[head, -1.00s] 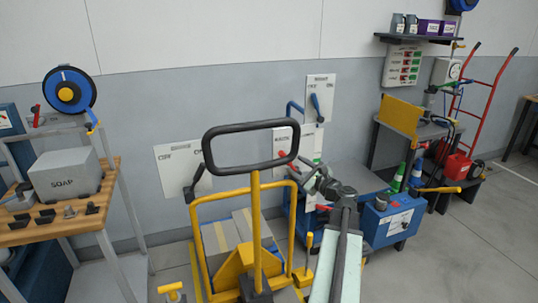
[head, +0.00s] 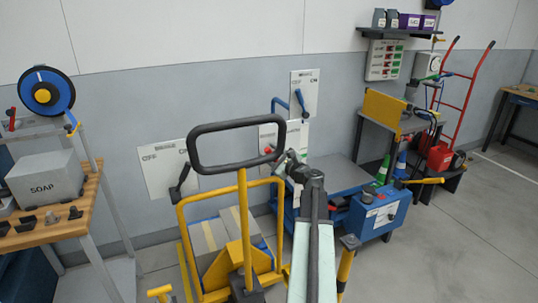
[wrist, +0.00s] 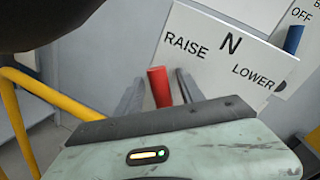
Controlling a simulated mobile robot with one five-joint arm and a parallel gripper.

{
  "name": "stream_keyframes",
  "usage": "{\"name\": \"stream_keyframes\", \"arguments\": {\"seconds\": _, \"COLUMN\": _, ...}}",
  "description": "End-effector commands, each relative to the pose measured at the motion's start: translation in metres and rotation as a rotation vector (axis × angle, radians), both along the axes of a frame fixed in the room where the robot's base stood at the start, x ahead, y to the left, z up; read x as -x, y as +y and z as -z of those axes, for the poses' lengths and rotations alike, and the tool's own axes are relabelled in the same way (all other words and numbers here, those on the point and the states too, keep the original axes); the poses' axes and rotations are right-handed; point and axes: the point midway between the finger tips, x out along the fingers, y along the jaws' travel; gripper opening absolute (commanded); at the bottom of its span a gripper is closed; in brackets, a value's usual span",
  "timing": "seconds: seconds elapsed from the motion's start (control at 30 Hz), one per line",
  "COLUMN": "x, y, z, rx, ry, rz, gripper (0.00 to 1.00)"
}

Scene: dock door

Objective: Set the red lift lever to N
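The red lift lever (wrist: 160,88) stands out below the RAISE side of a white panel (wrist: 221,50) marked RAISE, N and LOWER. In the wrist view it leans slightly left; its base is hidden behind my gripper body, so its exact setting is unclear. My gripper (wrist: 158,92) has its two grey fingers apart, one on each side of the lever, with gaps showing on both sides. In the head view my gripper (head: 284,161) is in front of the white panel (head: 297,137), just right of the yellow pallet truck's black handle loop.
The yellow pallet truck (head: 242,215) with its black handle (head: 236,127) stands close left of my arm. A blue lever (head: 301,101) is on a panel above. A blue box (head: 378,214) on a blue cart is at right. Open floor lies further right.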

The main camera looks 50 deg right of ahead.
Motion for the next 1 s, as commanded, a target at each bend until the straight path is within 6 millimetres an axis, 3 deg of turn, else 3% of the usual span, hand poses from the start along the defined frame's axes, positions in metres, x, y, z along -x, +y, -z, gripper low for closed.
{"name": "stream_keyframes", "arguments": {"seconds": 0.03, "x": 0.0, "y": 0.0002, "z": 0.0, "rx": 0.0, "ry": 0.0, "rz": 0.0, "gripper": 0.34}}
{"name": "stream_keyframes", "arguments": {"seconds": 0.17, "x": -0.0001, "y": 0.0005, "z": 0.0, "rx": 0.0, "ry": 0.001, "rz": -0.001, "gripper": 0.0}}
{"name": "stream_keyframes", "arguments": {"seconds": 1.0, "x": -0.0009, "y": 0.0016, "z": 0.0001, "rx": 0.0, "ry": 0.0, "rz": -0.002, "gripper": 0.0}}
